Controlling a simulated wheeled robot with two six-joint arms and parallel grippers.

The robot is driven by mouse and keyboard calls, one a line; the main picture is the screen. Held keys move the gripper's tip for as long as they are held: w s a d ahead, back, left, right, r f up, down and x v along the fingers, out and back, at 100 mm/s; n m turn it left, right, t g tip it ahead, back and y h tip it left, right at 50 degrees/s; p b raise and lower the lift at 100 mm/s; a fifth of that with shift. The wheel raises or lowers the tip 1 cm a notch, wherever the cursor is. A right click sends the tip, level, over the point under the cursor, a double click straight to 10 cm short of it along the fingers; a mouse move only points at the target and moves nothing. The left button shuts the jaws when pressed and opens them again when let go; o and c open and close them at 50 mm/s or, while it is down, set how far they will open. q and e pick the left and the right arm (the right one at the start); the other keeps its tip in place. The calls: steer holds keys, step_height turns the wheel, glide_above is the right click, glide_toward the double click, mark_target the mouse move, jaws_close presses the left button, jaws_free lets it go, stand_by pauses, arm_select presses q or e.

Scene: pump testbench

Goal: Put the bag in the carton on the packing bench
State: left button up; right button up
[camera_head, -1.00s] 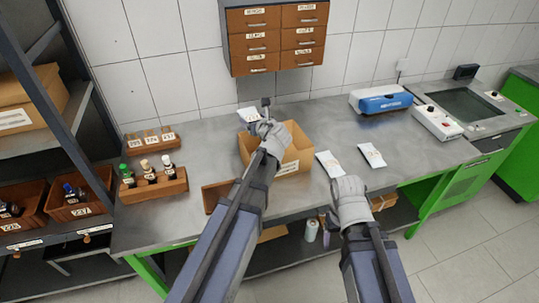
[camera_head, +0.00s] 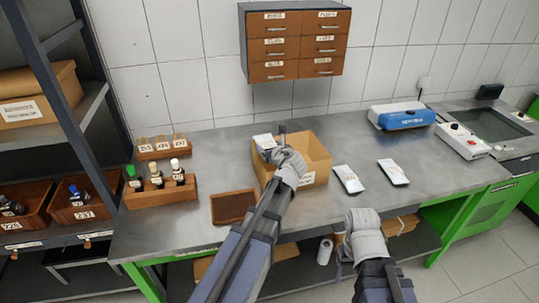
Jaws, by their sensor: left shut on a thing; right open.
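An open cardboard carton (camera_head: 318,150) stands on the packing bench (camera_head: 225,150). My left gripper (camera_head: 280,145) is shut on a small white bag (camera_head: 265,142) with a label. It holds the bag at the carton's left side, over or just inside the opening; the exact height is hard to tell. The arm hides part of the carton's front and left wall. Two more white bags lie flat on the bench right of the carton, the nearer one (camera_head: 348,179) and the farther one (camera_head: 393,172). My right gripper (camera_head: 360,222) is open and empty at the bench's front edge.
A brown tray (camera_head: 233,207) lies left of the carton. A wooden rack with bottles (camera_head: 160,190) and a smaller rack (camera_head: 161,147) stand further left. A blue and white sealer (camera_head: 402,116) stands at the back right. A drawer cabinet (camera_head: 294,42) hangs above.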

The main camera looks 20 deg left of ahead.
arm_select(q)
steer(key=shift+f, duration=0.55)
arm_select(e)
steer(key=shift+f, duration=0.5)
arm_select(q)
steer(key=shift+f, duration=0.1)
arm_select(e)
steer(key=shift+f, duration=0.1)
arm_select(q)
steer(key=shift+f+b, duration=0.55)
steer(key=shift+b, duration=0.15)
steer(key=o, duration=1.6)
steer(key=shift+c, duration=0.2)
arm_select(e)
steer(key=shift+f, duration=0.5)
arm_select(q)
steer(key=shift+r, duration=0.15)
arm_select(e)
steer(key=shift+r, duration=0.1)
